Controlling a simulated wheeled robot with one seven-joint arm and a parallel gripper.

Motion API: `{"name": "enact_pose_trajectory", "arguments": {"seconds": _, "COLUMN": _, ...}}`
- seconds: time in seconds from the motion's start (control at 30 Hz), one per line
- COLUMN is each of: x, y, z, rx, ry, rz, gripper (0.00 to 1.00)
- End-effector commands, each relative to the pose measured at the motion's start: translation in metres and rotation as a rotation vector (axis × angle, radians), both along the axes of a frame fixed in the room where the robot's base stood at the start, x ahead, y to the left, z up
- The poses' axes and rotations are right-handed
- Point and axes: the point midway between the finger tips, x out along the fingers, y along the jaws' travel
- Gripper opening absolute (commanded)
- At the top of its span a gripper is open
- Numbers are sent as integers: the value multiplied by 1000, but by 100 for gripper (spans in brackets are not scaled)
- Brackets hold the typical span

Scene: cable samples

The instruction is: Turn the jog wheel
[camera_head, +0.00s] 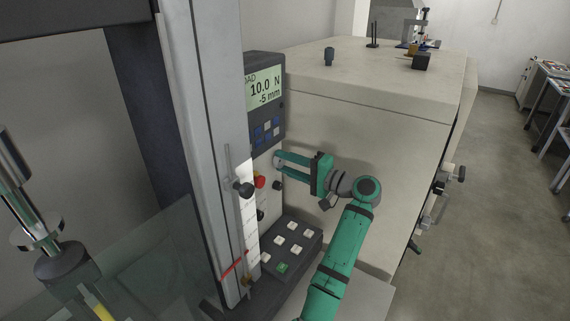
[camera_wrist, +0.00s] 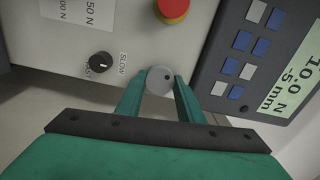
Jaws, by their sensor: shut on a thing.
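The jog wheel (camera_wrist: 159,80) is a small grey disc with a dark dot near its right side, set on the pale panel. In the wrist view it sits between the two green fingertips of my gripper (camera_wrist: 160,88), which is shut on it from both sides. In the head view my gripper (camera_head: 279,163) reaches left to the panel just below the display unit, and its fingers mostly hide the wheel. The display (camera_head: 264,87) reads 10.0 N and -5 mm.
A red button (camera_wrist: 173,10) and a black speed knob (camera_wrist: 103,66) marked slow and fast are close to the fingers. A button box (camera_head: 290,245) lies below. A large beige cabinet (camera_head: 370,130) stands right behind my arm.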

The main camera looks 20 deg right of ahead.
Motion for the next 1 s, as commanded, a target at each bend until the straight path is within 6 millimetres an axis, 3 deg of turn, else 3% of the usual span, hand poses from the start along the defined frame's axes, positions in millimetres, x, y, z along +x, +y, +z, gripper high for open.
{"name": "enact_pose_trajectory", "arguments": {"seconds": 1.0, "x": -1, "y": 0, "z": -1, "rx": -744, "ry": -577, "rz": 1, "gripper": 12}}
